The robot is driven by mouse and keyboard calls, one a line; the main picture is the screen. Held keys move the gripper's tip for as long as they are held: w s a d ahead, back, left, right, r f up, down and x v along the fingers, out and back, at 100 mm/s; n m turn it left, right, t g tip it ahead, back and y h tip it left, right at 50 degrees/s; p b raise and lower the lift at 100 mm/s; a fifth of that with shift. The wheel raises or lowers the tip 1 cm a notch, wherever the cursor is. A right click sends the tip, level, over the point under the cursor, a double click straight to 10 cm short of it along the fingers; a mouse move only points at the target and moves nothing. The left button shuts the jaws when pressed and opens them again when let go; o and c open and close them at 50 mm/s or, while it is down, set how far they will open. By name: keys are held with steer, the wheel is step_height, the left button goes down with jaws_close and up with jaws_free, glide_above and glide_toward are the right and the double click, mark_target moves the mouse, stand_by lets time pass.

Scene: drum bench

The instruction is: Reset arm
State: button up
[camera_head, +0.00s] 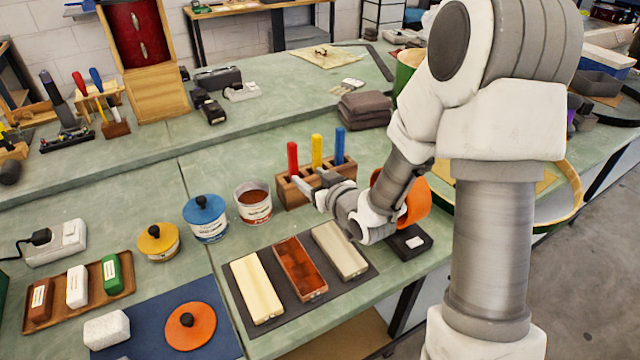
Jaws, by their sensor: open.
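My gripper (313,185) is at the centre of the view, with its fingers spread and nothing between them. It is in front of a wooden block (291,194) that holds upright red (293,158), yellow (317,150) and blue (339,146) handles. I cannot tell whether the fingers touch the block. My arm comes in from the right and hides part of an orange object (416,200) behind the wrist.
An open tin (255,208), a blue-lidded tin (206,220) and a yellow-lidded tin (158,242) stand left of my gripper. A dark mat (283,320) with three long blocks lies below it. An orange lid (190,327) lies on a blue mat (150,312).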

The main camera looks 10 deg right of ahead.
steer(key=s+d+r+m+g+h+p, duration=0.25)
steer(key=s+d+r+h, duration=0.35)
steer(key=s+d+r, duration=0.45)
steer(key=s+r+m+g, duration=0.1)
steer(key=s+r+g, duration=0.1)
steer(key=s, duration=0.7)
steer(key=s+a+r+m+g+p, duration=0.1)
steer(key=s+r+g, duration=0.2)
steer(key=s, duration=0.6)
step_height(320, 180, up, 2)
steer(key=shift+s+a+r, duration=0.25)
steer(key=shift+s+a, duration=0.05)
